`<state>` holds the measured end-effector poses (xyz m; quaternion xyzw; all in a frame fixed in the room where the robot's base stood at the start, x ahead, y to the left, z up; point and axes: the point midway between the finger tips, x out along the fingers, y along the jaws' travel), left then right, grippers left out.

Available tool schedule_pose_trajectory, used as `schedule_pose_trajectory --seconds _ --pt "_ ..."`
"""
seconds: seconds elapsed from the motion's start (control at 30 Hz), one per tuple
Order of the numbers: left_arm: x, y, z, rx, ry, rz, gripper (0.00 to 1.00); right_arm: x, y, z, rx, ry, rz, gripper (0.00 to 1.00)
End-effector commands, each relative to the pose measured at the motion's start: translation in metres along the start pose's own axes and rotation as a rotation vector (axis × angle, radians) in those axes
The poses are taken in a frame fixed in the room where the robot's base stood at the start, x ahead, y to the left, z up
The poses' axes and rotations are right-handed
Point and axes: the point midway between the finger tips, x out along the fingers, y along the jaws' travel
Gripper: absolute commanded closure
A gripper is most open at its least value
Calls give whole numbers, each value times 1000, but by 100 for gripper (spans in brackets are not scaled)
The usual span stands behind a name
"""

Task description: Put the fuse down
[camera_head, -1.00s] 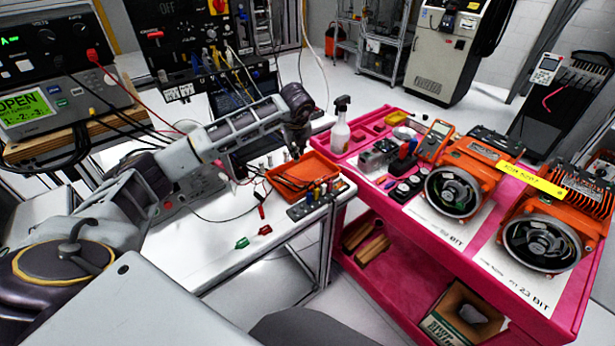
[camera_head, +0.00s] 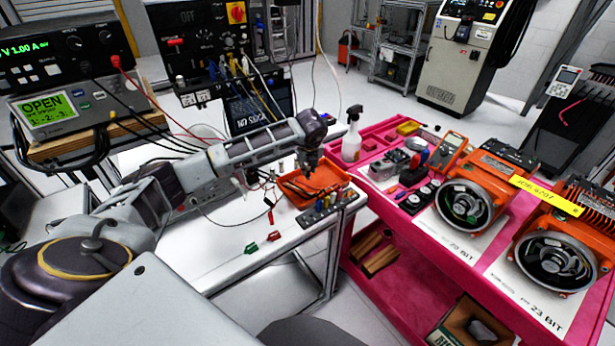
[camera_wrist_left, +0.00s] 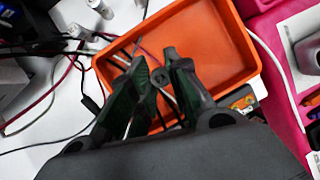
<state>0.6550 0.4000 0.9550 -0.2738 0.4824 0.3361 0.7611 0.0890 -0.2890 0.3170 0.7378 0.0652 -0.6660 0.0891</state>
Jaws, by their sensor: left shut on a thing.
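My left gripper (camera_head: 308,168) reaches in from the left and points down over the orange tray (camera_head: 340,184) on the white bench. In the left wrist view its dark green-padded fingers (camera_wrist_left: 161,72) are closed together above the orange tray (camera_wrist_left: 215,45). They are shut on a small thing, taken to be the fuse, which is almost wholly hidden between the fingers. I cannot tell whether it touches the tray floor. Thin rods or leads lie in the tray below the fingers. My right gripper is not in view.
A strip of coloured plugs (camera_head: 325,206) stands at the tray's near side. Green (camera_head: 251,248) and red clips lie on the bench. A white spray bottle (camera_head: 352,135) and a multimeter (camera_head: 450,150) stand on the pink cart (camera_head: 400,262) to the right. Cables lie left of the tray.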

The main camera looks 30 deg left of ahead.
Motion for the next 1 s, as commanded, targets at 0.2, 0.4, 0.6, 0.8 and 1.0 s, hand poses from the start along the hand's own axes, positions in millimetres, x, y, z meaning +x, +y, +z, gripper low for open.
schedule_pose_trajectory --seconds 0.2,0.4,0.6,0.8,1.0 --pt "1 0 0 0 0 0 100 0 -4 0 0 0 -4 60" --pt "4 0 -2 0 0 1 100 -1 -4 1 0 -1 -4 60" --pt "22 3 -10 2 2 2 100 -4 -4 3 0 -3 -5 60" --pt "42 4 -18 1 1 1 100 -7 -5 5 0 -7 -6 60" --pt "47 5 -20 1 -1 0 100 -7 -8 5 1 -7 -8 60"
